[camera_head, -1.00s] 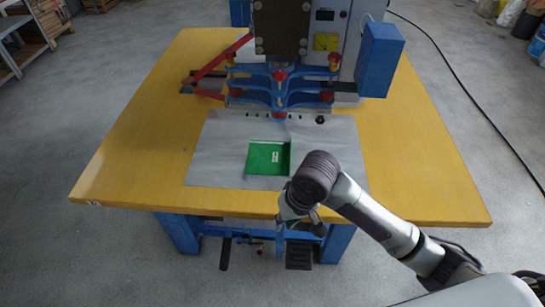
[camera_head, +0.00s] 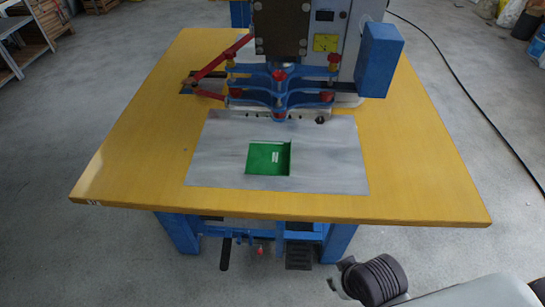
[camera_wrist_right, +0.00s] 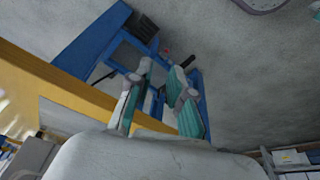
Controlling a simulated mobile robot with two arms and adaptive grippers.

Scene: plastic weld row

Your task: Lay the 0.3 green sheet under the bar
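The green sheet (camera_head: 268,160) lies on the grey metal plate (camera_head: 215,160) of the press table. A small pale label shows on it, and its far and right edges look raised. The bar (camera_head: 290,113) is under the blue press frame at the back of the plate, and the sheet lies in front of it, apart from it. My right gripper (camera_wrist_right: 160,82) is open and empty in the right wrist view, off the table's front edge. In the head view only my right wrist shows at the bottom right. My left gripper is not in view.
The yellow tabletop (camera_head: 130,150) is clear on both sides of the plate. A red lever (camera_head: 222,62) is at the back left and a blue box (camera_head: 380,58) at the back right. A black pedal (camera_head: 299,257) hangs below the front edge.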

